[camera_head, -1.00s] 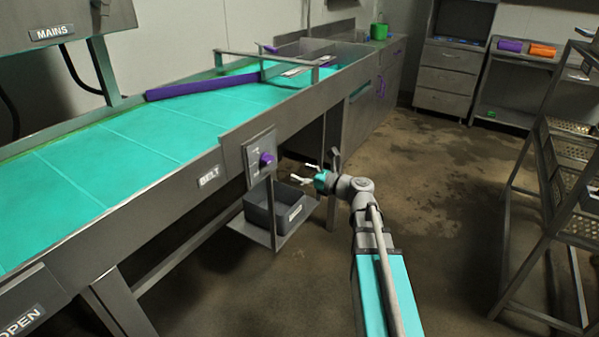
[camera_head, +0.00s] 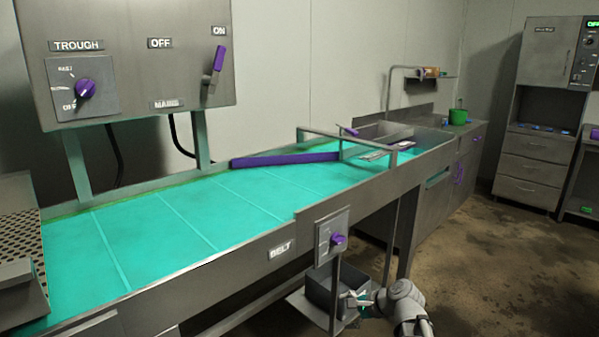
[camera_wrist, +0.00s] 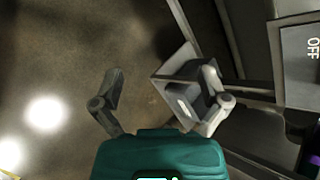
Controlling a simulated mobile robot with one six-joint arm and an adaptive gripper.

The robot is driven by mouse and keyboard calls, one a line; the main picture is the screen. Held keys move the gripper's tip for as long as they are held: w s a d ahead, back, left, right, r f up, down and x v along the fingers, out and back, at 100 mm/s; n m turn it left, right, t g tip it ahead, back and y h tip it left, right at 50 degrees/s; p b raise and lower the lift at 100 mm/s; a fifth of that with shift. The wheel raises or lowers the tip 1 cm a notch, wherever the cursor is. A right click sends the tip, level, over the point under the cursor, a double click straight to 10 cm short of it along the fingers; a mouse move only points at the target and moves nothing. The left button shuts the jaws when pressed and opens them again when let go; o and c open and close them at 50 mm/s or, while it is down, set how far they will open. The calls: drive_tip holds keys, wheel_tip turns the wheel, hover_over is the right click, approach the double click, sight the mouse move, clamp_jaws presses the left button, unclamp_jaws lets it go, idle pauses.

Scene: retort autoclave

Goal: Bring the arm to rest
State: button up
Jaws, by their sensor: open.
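My gripper (camera_head: 362,302) is at the bottom of the head view, in front of the grey bin below the belt control. In the wrist view my gripper (camera_wrist: 162,100) shows its two fingers spread apart, with nothing between them. The right finger overlaps the grey bin (camera_wrist: 181,90) in the picture; I cannot tell how close they are. My arm is folded low, and most of it is below the head view's edge.
The teal conveyor belt (camera_head: 170,230) runs along the left. A belt panel with a purple knob (camera_head: 338,240) hangs on its front, above the grey bin (camera_head: 322,290) on a shelf. A mains panel (camera_head: 130,60) stands behind. The floor (camera_head: 500,270) at right is clear.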

drive_tip(key=s+d+f+n+g+h, duration=0.45)
drive_tip(key=s+f+n+h, duration=0.25)
drive_tip(key=s+n+h, duration=0.5)
wheel_tip(320, 180, up, 20)
drive_tip(key=n+y+p, duration=0.1)
drive_tip(key=y+p, duration=0.2)
drive_tip(key=p, duration=1.6)
drive_tip(key=shift+w+a+f+n+g+p, duration=0.2)
drive_tip(key=shift+w+n+g+p, duration=0.15)
drive_tip(key=shift+w+n, duration=0.1)
